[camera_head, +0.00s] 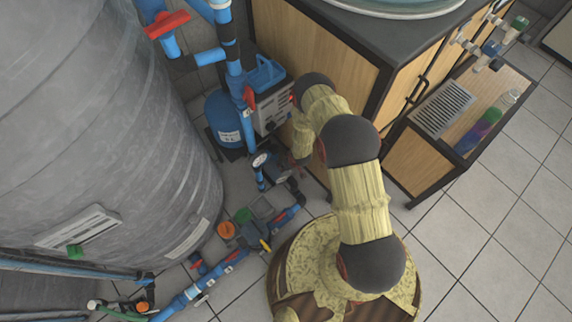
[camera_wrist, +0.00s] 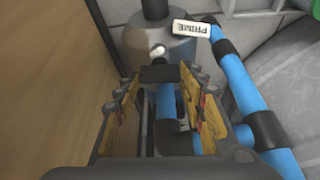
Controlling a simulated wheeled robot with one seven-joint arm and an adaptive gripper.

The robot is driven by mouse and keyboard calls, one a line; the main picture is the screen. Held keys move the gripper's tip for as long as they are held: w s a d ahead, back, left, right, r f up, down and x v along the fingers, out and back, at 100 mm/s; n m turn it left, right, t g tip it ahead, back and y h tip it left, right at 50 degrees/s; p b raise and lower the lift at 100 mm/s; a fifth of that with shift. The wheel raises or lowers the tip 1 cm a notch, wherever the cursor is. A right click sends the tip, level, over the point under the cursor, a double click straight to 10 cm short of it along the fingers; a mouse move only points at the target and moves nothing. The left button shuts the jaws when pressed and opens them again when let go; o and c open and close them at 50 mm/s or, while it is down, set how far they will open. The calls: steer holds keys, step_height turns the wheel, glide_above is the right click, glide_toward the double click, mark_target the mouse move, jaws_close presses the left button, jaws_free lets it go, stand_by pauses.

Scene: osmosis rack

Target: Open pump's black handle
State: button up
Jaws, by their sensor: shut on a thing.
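The pump is a grey rounded body (camera_wrist: 160,45) at the top of the wrist view, with a black pipe on top and a white tag reading "PRIME". The pump's black handle (camera_wrist: 160,74) is a short dark bar lying across between my fingertips. My gripper (camera_wrist: 163,90) has its two yellow-padded fingers on either side of the handle and is shut on it. In the head view my gripper (camera_head: 299,158) reaches down beside the dark pump (camera_head: 275,166), at the cabinet's left side. The handle cannot be made out there.
A large grey tank (camera_head: 100,130) fills the left. Blue pipes (camera_head: 236,75) with red valves rise beside a blue vessel (camera_head: 226,120). A wooden cabinet (camera_head: 310,50) stands close on the right. Blue piping (camera_wrist: 240,85) runs right of my gripper. Tiled floor is open at right.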

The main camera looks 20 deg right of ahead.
steer(key=n+y, duration=0.1)
steer(key=n, duration=0.2)
steer(key=shift+d+n+g, duration=0.15)
steer(key=shift+n+g, duration=0.15)
steer(key=shift+g, duration=0.1)
steer(key=shift+w+n+g+y+b, duration=0.1)
steer(key=shift+n+g+y+b, duration=0.35)
steer(key=shift+n, duration=1.35)
steer(key=o, duration=1.2)
steer(key=shift+c, duration=0.2)
step_height(320, 180, up, 10)
